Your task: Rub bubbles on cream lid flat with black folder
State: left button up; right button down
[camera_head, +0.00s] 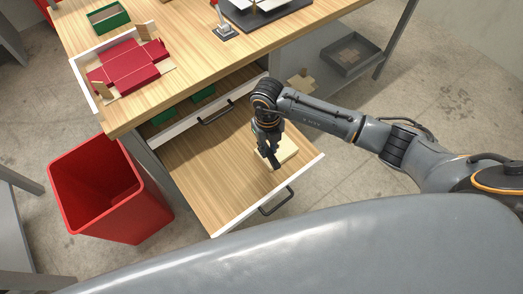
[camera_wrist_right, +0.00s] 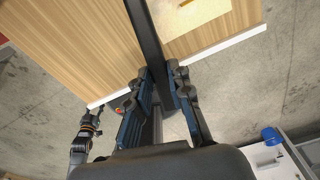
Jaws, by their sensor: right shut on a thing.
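The cream lid (camera_head: 287,148) lies in the open drawer near its front right. In the right wrist view the lid (camera_wrist_right: 196,14) shows at the top. No bubbles can be made out. My right gripper (camera_head: 269,140) is above the lid's left part and points down. It is shut on the black folder (camera_wrist_right: 146,38), a long dark bar that reaches over the drawer beside the lid. I cannot tell whether its tip touches the lid. My left gripper (camera_wrist_right: 89,116) shows small at the lower left of the right wrist view; its jaws are too small to judge.
The open drawer (camera_head: 207,181) has a bare wood floor, a white front and a black handle. A second drawer (camera_head: 190,123) above is partly open with green items. A red bin (camera_head: 105,190) stands at the left. The bench (camera_head: 180,60) holds a red box blank (camera_head: 128,62).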

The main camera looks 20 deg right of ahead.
jog(key=m, duration=0.3)
jog(key=shift+w+a+f, duration=0.15)
jog(key=shift+w+f, duration=0.05)
jog(key=shift+f, duration=0.2)
jog(key=m, duration=0.1)
jog(key=f+m, duration=0.1)
jog(key=m, duration=0.3)
jog(key=shift+w+a+f+y, duration=0.2)
jog(key=shift+w+a+y, duration=0.05)
jog(key=shift+a+y, duration=0.05)
jog(key=f+m+b, duration=0.1)
jog(key=f+m, duration=0.1)
jog(key=f+m+b, duration=0.1)
jog(key=f+m, duration=0.1)
jog(key=m, duration=0.1)
jog(key=f+m+b, duration=0.2)
jog(key=shift+w+a+m+t, duration=0.1)
jog(key=shift+a+m+t, duration=0.2)
jog(key=shift+a, duration=0.1)
jog(key=shift+f, duration=0.3)
jog(key=shift+f, duration=0.4)
jog(key=shift+f, duration=0.1)
jog(key=shift+w+d, duration=0.1)
jog(key=shift+d, duration=0.25)
